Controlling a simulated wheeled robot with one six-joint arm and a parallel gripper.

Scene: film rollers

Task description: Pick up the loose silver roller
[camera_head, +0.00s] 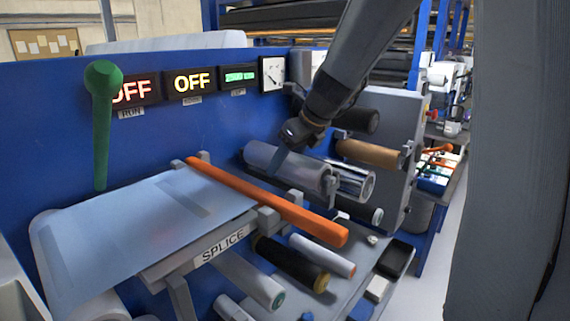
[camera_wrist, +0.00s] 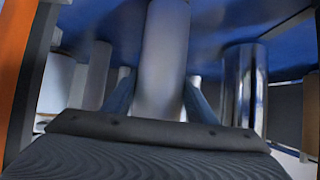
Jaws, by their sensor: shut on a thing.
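My gripper (camera_wrist: 158,100) has its two blue fingers on either side of a matte grey roller (camera_wrist: 163,50) and is shut on it. In the head view this grey roller (camera_head: 310,172) lies slanted in front of the blue panel, with one blue finger across it and the other finger hidden. A shiny silver roller (camera_head: 357,181) is just to its right, partly hidden behind the grey roller's end. In the wrist view the shiny silver roller (camera_wrist: 245,88) stands to the right of my fingers, apart from them.
An orange bar (camera_head: 270,202) crosses the splice table (camera_head: 150,225) at left. A tan roller (camera_head: 368,153) and a dark roller (camera_head: 358,120) are close to my arm at right. A green-knobbed lever (camera_head: 102,120) stands at left. Several more rollers lie below, including a black one (camera_head: 290,263).

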